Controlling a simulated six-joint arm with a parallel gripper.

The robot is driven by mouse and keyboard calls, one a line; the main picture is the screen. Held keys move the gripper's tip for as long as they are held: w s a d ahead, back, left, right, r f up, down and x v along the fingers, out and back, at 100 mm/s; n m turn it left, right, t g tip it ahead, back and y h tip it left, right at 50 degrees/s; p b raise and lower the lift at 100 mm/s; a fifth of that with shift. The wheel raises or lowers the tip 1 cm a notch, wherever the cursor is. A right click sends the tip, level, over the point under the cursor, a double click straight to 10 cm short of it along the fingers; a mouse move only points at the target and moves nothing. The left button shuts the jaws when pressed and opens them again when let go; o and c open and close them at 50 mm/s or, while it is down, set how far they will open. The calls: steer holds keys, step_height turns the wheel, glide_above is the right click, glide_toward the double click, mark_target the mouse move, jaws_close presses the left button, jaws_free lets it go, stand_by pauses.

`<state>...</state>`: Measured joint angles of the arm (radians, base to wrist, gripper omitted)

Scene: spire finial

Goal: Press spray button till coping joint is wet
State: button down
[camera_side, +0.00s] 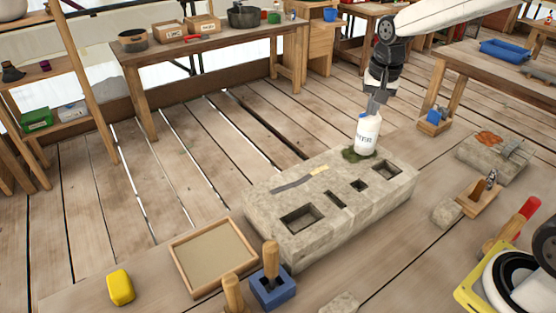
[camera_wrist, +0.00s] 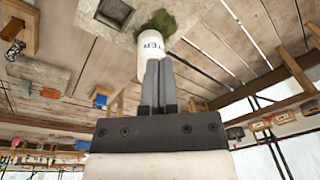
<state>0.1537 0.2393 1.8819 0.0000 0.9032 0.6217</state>
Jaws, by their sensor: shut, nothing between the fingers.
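A white spray bottle (camera_side: 367,134) with dark lettering stands upright on a mossy patch at the far right end of the stone coping block (camera_side: 290,235). My gripper (camera_side: 373,108) is shut and empty, pointing down with its fingertips at the top of the bottle. In the wrist view the closed fingers (camera_wrist: 159,62) overlap the bottle (camera_wrist: 151,47), so its button is hidden and I cannot tell if they touch it. The block's top has several rectangular recesses, a dark grey strip (camera_side: 292,184) and a small yellowish piece (camera_side: 320,170). I cannot tell whether the joint is wet.
A sand-coloured tray (camera_side: 214,258), a blue block with a wooden handle (camera_side: 272,287) and a yellow sponge-like block (camera_side: 120,287) lie in front. A stone slab (camera_side: 492,155) and a wooden box (camera_side: 479,198) stand to the right. Benches line the back.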

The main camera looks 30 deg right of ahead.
steer(key=w+d+r+m+g, duration=0.1)
steer(key=w+d+r+m, duration=0.5)
steer(key=d+r+m, duration=0.3)
steer(key=shift+w+d+r, duration=0.15)
steer(key=shift+w+r, duration=0.15)
steer(key=shift+r, duration=0.9)
steer(key=shift+f, duration=0.1)
step_height(320, 180, down, 14)
steer(key=shift+r, duration=0.1)
stand_by(0.3)
steer(key=shift+f, duration=1)
steer(key=shift+r, duration=0.15)
step_height(320, 180, up, 14)
